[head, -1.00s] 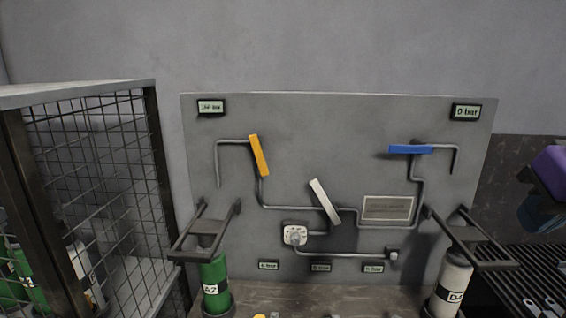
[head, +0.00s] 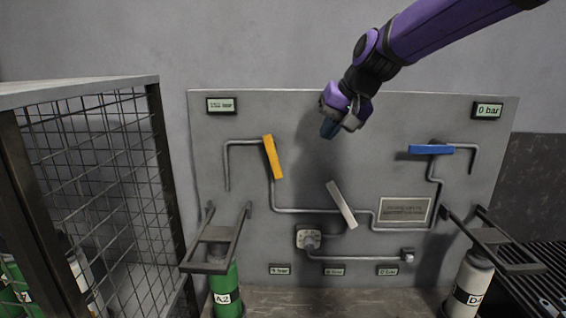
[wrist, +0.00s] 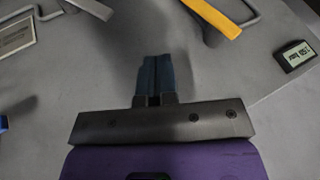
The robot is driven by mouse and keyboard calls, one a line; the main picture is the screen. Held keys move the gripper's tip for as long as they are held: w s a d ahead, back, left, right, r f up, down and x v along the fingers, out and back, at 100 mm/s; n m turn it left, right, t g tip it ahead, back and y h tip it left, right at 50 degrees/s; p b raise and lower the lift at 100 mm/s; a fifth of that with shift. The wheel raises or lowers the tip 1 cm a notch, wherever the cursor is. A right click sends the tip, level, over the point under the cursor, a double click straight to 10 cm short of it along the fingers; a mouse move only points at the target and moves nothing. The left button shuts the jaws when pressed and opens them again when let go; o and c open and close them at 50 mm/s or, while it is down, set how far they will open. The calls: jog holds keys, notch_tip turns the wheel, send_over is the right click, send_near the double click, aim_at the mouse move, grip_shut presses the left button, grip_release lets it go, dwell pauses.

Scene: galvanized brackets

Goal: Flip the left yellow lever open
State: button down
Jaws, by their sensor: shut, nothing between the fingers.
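The yellow lever (head: 272,158) is on the left of the grey panel, steep and leaning slightly, its top end toward the left. It also shows at the top of the wrist view (wrist: 214,14), partly cut off by the frame edge. My gripper (head: 329,130) is in front of the panel, to the right of the yellow lever and clear of it. In the wrist view its dark blue fingers (wrist: 155,75) are together, with nothing between them.
On the grey panel (head: 330,110) are a white lever (head: 341,204), a blue lever (head: 431,149), pipes and small displays. A wire cage (head: 95,190) stands at left. A green cylinder (head: 226,285) and a white cylinder (head: 470,283) stand below in brackets.

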aim_at(274, 155)
jog(key=x, duration=0.9)
jog(key=shift+w+a+f, duration=0.2)
jog(key=shift+w+a, duration=0.05)
jog(key=shift+a, duration=0.1)
jog(key=a, duration=0.1)
jog(key=a+f, duration=0.1)
jog(key=a, duration=0.1)
jog(key=shift+w+f, duration=0.1)
jog(key=shift+w, duration=0.05)
jog(key=shift+a+f, duration=0.2)
jog(key=shift+a, duration=0.35)
